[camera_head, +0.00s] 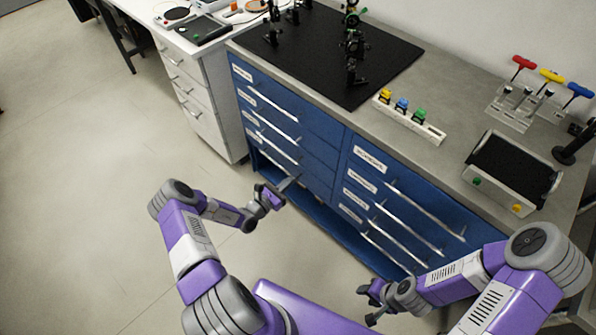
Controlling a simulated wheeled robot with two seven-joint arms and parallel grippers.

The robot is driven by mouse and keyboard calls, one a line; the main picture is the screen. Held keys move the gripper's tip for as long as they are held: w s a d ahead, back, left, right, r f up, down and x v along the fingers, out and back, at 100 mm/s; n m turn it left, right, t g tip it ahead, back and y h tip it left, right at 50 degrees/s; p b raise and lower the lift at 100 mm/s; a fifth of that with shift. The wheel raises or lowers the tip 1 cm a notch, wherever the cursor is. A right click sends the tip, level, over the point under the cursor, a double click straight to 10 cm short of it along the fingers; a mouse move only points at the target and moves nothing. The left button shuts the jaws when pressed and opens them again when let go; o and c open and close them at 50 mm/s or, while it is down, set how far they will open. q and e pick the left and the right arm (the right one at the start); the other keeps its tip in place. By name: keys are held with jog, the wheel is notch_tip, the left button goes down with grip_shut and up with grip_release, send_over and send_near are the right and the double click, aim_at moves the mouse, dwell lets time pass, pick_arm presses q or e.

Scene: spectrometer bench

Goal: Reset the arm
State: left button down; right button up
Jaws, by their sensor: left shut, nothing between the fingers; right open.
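My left gripper (287,186) is in the middle of the view, in front of the blue drawer cabinet (322,150) and below the bench top. Its fingers are shut with nothing between them. My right gripper (368,303) is lower and further right, low in front of the cabinet's right drawers. It is open and empty. Both of my purple and grey arms are bent at the elbow. Neither gripper holds anything, and I cannot tell whether the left fingertips touch the cabinet front.
On the grey bench top stand a black optics board (390,72), a white rack (437,134) with coloured pieces, coloured T-handle tools (550,75) in a holder and a black-topped box (515,165). A white drawer unit (190,90) stands left. The floor (75,190) at left is clear.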

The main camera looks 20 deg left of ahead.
pick_arm(q)
jog(key=shift+v, duration=2.15)
jog(key=shift+d, duration=0.1)
jog(key=s+d+m+g+h, duration=0.4)
jog(key=s+d+m+g, duration=0.15)
jog(key=d, duration=0.35)
jog(key=s+d+m+g+h, duration=0.35)
jog(key=d+m+g, duration=0.2)
jog(key=d, duration=0.45)
jog(key=s+d+m+g+y, duration=0.1)
jog(key=s+m+g+y, duration=0.4)
jog(key=m, duration=1.3)
jog(key=s+y, duration=0.4)
jog(key=s, duration=0.2)
jog(key=shift+s+d+f+m+g, duration=0.15)
jog(key=shift+s+d+m+g, duration=0.15)
jog(key=shift+d, duration=0.1)
